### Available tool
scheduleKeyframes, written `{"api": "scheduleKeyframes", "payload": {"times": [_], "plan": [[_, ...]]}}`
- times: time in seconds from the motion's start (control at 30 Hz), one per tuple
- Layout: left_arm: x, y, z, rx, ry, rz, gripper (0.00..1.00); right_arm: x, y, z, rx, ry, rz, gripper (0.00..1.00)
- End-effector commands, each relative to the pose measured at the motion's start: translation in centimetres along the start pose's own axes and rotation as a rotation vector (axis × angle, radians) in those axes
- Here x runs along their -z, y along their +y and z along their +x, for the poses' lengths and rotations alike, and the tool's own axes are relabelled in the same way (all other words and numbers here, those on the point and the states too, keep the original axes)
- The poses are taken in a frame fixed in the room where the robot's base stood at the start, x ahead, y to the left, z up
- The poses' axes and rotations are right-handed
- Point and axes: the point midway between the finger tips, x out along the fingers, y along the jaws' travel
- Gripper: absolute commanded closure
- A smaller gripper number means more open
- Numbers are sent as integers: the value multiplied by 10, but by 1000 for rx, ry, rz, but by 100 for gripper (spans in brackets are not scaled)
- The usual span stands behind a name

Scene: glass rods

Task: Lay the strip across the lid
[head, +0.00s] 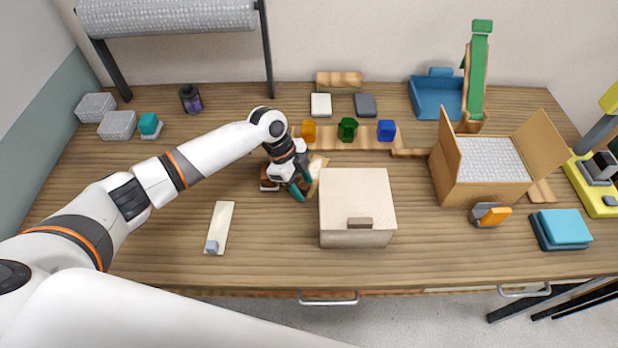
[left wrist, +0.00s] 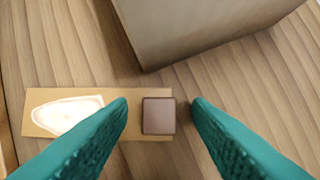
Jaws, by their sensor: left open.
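A tan strip (left wrist: 95,98) with a white patch (left wrist: 65,115) and a small brown block (left wrist: 159,116) lies flat on the table in the left wrist view. Part of it shows beside my left gripper in the head view (head: 318,165); the rest is hidden. My left gripper (head: 302,187) is open, its teal fingers either side of the brown block in the left wrist view (left wrist: 160,103); contact is not clear. A beige box with a flat lid (head: 357,190) and brown handle (head: 360,222) stands just right of the gripper. A second, pale strip (head: 222,220) with a grey-blue block lies left.
Orange (head: 309,131), green (head: 348,130) and blue (head: 386,131) pieces stand behind the box. An open carton (head: 485,185) stands at right, near a blue stack (head: 563,228). Table is clear between the pale strip and the box's front.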

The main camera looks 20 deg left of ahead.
Motion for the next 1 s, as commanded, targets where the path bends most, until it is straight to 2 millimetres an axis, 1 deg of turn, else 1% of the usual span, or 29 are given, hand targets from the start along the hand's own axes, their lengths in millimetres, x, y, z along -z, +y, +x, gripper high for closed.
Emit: {"api": "scheduleKeyframes", "payload": {"times": [0.2,0.27,0.4,0.47,0.5,0.83,1.0], "plan": [[0,0,1,-1,0,0,55,1,1,0,-1,1,0,64],[0,0,1,-1,0,0,64,1,1,0,-1,1,0,64],[0,0,0,-1,-1,0,87,2,2,0,-2,3,0,64],[0,0,0,-1,0,0,97,3,2,0,-3,4,0,64],[0,0,0,-1,-1,0,100,3,2,0,-3,4,0,64],[-1,1,-3,-1,-1,0,100,4,2,1,-3,5,0,64],[-7,2,-17,-4,-2,2,100,4,2,4,-3,6,1,64]]}}
